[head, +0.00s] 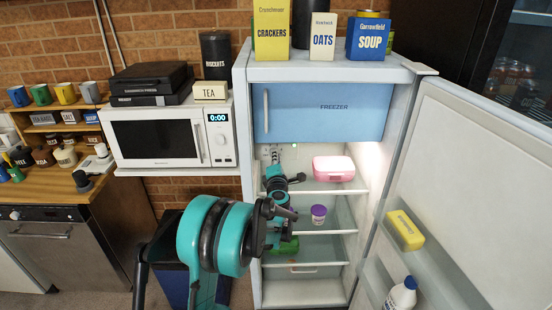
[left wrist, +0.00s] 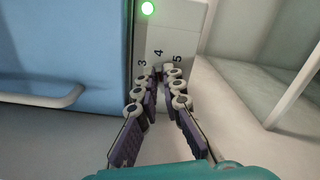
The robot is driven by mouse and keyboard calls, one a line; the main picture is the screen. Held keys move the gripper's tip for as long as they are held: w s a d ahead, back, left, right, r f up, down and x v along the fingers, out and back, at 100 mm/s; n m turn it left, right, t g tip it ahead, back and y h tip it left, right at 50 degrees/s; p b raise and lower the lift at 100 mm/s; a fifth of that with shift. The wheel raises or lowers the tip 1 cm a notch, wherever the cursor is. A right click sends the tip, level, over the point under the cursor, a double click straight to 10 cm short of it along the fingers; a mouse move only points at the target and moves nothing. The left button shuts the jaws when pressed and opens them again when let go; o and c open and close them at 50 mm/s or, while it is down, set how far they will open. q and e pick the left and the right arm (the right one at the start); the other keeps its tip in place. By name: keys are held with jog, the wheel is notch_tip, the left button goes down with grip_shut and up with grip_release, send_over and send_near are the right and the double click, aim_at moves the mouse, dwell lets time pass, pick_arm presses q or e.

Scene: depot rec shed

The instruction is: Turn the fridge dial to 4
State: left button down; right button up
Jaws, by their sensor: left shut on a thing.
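The open fridge (head: 249,190) stands at centre right, with its blue freezer door (head: 335,112) closed above the shelves. My left gripper (head: 273,158) reaches into the compartment at its upper left, just under the freezer. In the left wrist view, the pale dial housing (left wrist: 190,20) has a lit green lamp (left wrist: 147,8) and the printed numbers 3, 4 and 5. There my left gripper (left wrist: 160,74) has its fingertips close together just below the 4, shut on the fridge dial. The fingers hide the dial, so its pointer cannot be read. My right gripper is not in view.
A pink box (head: 333,168) and a purple-lidded tub (head: 318,214) sit on the shelves right of my arm. The open fridge door (head: 450,160) holds a yellow box (head: 405,230) and a white bottle (head: 402,295). A microwave (head: 170,140) stands left of the fridge.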

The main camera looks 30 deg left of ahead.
pick_arm(q)
jog(key=shift+m, duration=0.6)
jog(key=c, duration=1.7)
grip_release()
jog(key=shift+s+d, duration=0.1)
jog(key=v, duration=1.2)
